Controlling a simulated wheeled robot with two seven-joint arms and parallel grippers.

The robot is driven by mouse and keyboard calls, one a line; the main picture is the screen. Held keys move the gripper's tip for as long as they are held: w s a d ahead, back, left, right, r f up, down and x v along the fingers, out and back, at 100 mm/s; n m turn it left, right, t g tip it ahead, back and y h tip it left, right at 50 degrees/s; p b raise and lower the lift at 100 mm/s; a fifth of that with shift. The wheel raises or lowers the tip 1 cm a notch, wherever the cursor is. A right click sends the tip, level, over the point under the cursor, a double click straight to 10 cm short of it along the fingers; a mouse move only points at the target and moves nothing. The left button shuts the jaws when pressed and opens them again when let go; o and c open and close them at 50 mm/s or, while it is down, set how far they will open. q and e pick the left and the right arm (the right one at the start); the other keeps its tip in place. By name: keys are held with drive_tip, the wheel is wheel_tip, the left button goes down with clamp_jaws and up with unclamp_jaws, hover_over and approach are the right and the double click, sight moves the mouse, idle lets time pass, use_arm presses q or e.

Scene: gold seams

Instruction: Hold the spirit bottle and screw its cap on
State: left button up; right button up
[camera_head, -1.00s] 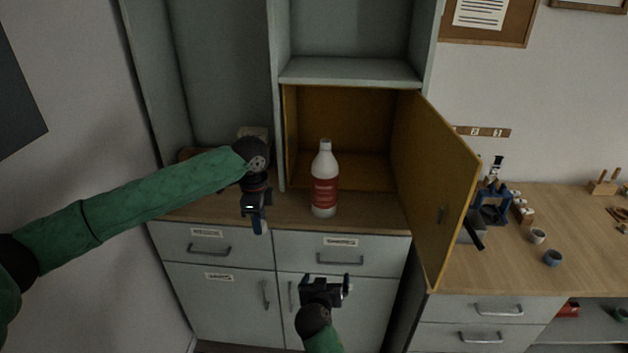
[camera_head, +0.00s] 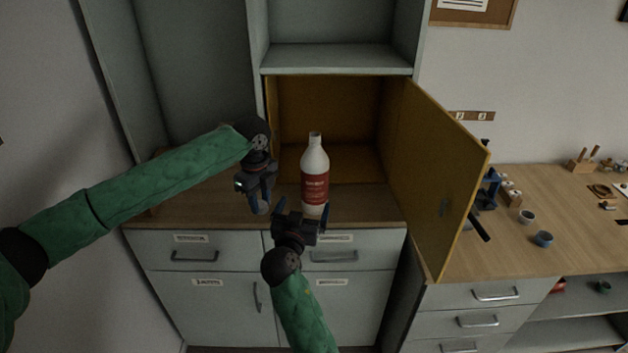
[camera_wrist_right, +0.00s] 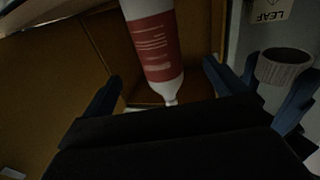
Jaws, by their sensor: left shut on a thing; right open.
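The spirit bottle (camera_head: 315,172), white with a red label, stands upright and uncapped on the wooden counter before the open cabinet. It also shows in the right wrist view (camera_wrist_right: 158,45), neck toward the bottom of the picture. My right gripper (camera_head: 302,211) is open in front of the bottle, its fingers to either side in the picture and no grip on it. My left gripper (camera_head: 259,205) is left of the bottle, shut on the grey ribbed cap (camera_wrist_right: 285,66), which shows in the right wrist view. The cap is apart from the bottle neck and hidden in the head view.
The yellow cabinet door (camera_head: 436,175) stands open to the right of the bottle. Drawers lie below the counter (camera_head: 365,207). The right-hand bench (camera_head: 520,250) holds small cups (camera_head: 542,239) and a blue device. The counter right of the bottle is clear.

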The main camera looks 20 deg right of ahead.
sight(311, 189)
use_arm(q)
wheel_tip(311, 189, up, 3)
drive_tip(key=p, duration=0.3)
drive_tip(key=shift+r, duration=0.2)
use_arm(e)
drive_tip(key=x, duration=0.5)
drive_tip(key=shift+w+d+r, duration=0.15)
drive_tip(key=shift+w+d, duration=0.05)
drive_tip(key=shift+w, duration=0.15)
drive_tip(key=shift+w+d+f, duration=0.2)
drive_tip(key=shift+w, duration=0.2)
use_arm(q)
drive_tip(key=shift+r, duration=0.15)
use_arm(e)
drive_tip(key=shift+r, duration=0.1)
